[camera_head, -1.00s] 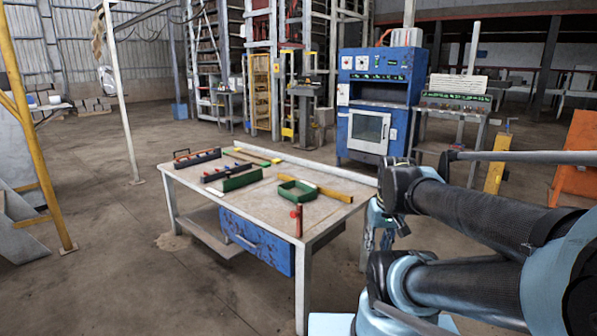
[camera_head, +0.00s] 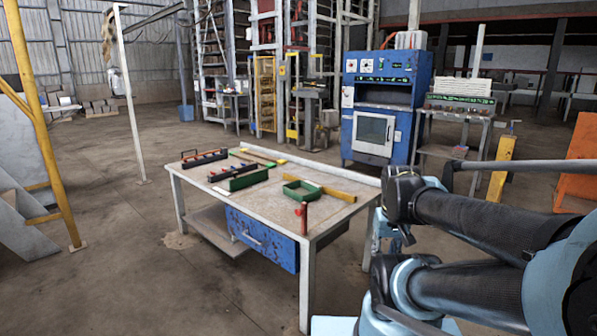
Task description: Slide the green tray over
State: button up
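A small green tray (camera_head: 302,197) with raised walls lies on the right half of the worktable (camera_head: 215,203). A yellow bar lies just behind it and to its right. My arm shows folded at the right of the view. A dark end of my arm hangs to the right of the table, well apart from the tray. I cannot make out gripper fingers there.
A longer green piece (camera_head: 249,179) and a black rack with red parts (camera_head: 204,158) lie on the table's left half. A red upright piece (camera_head: 303,217) stands at the front right edge. Bare tabletop lies left of the tray. A blue machine (camera_head: 378,110) stands behind.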

aim_at(300, 192)
jog(key=k, duration=1.1)
jog(key=u, duration=0.4)
jog(key=i, duration=1.25)
jog(key=z, duration=0.4)
jog(key=i, duration=0.9)
jog(key=z, duration=0.5)
